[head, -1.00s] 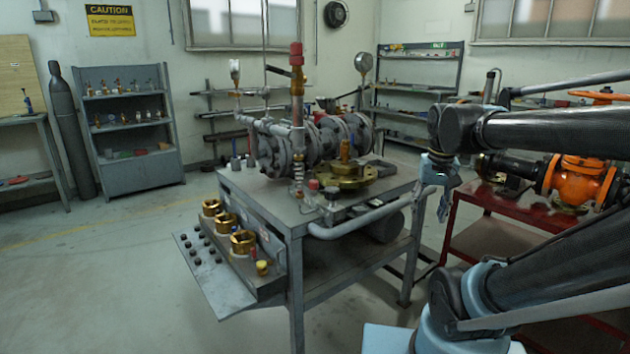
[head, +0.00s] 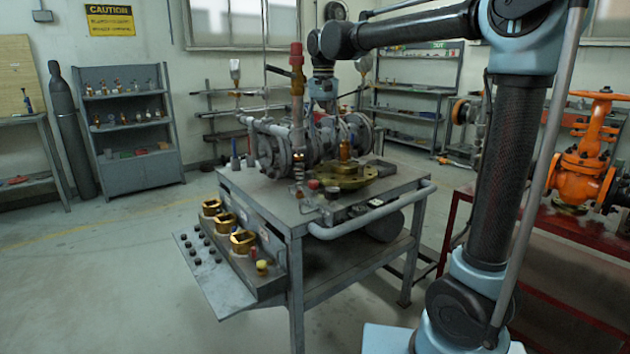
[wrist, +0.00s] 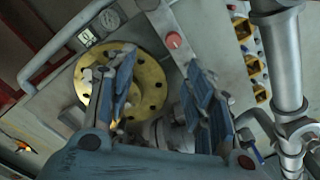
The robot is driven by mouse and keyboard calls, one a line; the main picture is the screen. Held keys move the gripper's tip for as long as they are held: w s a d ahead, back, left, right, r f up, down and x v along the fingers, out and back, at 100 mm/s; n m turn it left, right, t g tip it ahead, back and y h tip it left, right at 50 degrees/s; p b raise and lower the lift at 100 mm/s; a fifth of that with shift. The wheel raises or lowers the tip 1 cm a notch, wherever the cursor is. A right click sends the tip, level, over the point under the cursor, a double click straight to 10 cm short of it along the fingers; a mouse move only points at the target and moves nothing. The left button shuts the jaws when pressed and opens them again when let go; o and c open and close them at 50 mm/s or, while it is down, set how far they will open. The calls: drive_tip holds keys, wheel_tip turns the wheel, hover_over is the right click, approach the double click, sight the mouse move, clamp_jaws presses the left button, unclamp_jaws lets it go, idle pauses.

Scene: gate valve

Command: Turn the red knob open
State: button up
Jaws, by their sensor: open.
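A small red knob (head: 313,184) sits low near the front edge of the grey workbench, beside a brass flange (head: 345,176). A red knob also shows in the wrist view (wrist: 173,40), on a grey fitting just beyond and between my fingertips. A taller red cap (head: 296,56) tops the upright pipe. My gripper (head: 323,103) points down above the bench's pipework, behind the upright pipe in the head view. In the wrist view my gripper (wrist: 162,62) has its blue fingers spread apart with nothing held between them. The fingertips are partly hidden in the head view.
The workbench (head: 270,199) carries a large grey valve body (head: 290,145) and upright pipes close to my gripper. Brass nuts (head: 243,241) sit on its front ledge. An orange gate valve (head: 585,165) stands on a red table at right. The floor at left is clear.

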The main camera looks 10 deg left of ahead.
sight(314, 181)
drive_tip(key=a+f, duration=0.1)
drive_tip(key=f, duration=0.4)
drive_tip(key=a+f, duration=0.1)
drive_tip(key=f, duration=0.5)
drive_tip(key=a+f, duration=0.1)
drive_tip(key=f, duration=0.5)
